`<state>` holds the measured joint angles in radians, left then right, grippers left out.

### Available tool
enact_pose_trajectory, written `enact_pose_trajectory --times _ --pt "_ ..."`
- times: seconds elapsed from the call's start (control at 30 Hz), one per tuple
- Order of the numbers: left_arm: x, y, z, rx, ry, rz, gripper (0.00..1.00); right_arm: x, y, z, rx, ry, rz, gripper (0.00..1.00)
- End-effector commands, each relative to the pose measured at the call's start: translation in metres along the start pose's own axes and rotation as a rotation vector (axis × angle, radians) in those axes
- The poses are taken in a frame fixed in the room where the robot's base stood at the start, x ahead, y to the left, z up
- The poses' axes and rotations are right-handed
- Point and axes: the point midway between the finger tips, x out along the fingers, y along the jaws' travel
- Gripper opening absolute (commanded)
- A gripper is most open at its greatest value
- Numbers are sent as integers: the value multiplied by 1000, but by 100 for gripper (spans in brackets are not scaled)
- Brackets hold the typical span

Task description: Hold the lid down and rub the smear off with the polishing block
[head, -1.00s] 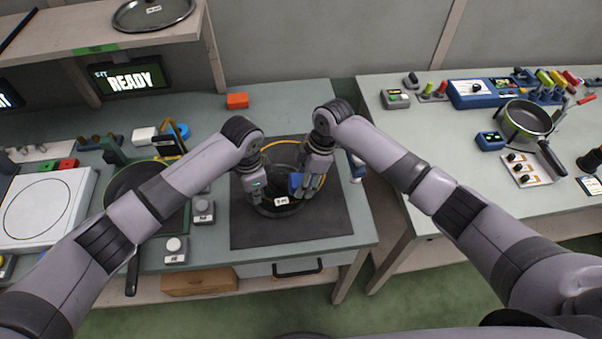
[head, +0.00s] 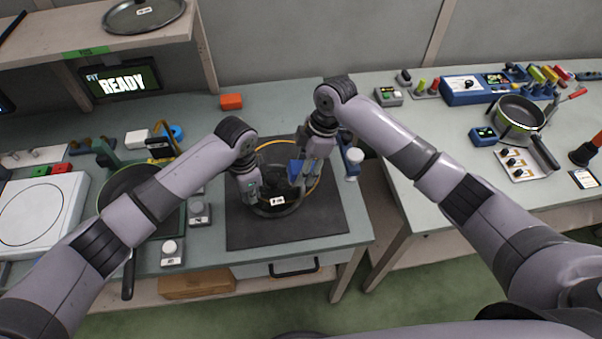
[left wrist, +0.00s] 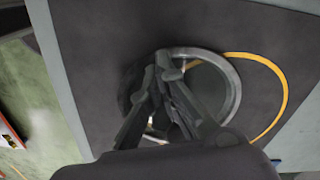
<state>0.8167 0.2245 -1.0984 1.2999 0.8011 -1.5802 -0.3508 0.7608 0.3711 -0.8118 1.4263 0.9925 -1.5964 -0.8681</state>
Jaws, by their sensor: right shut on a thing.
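The lid (head: 270,212), a dark disc with a pale rim and a white label, lies on the dark mat; its rim also shows in the left wrist view (left wrist: 236,85). My left gripper (head: 254,198) is at the lid's left part, fingertips low over it. In the left wrist view its fingers (left wrist: 165,62) are together over the lid; contact is unclear. My right gripper (head: 303,185) is shut on the blue polishing block (head: 294,167), over the lid's far right side. I cannot make out the smear.
A yellow ring (head: 285,141) marks the dark mat (head: 290,232). An orange block (head: 231,102) lies behind it. A pan (head: 124,185) stands left, partly behind my left arm. A white-topped item (head: 355,155) is at the bench's right edge, beside a gap to the second bench.

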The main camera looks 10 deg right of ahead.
Motion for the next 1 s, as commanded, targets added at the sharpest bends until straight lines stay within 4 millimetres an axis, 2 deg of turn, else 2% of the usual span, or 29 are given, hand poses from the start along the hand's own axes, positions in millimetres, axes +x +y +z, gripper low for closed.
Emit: enact_pose_trajectory --times 0.47,0.8,1.0 --pt "3 2 0 1 -1 3 0 -7 0 0 -1 0 0 19" --pt "3 2 0 1 -2 4 0 -33 0 0 0 0 2 19" --pt "4 2 1 0 -3 4 0 -36 0 0 0 -1 0 19"
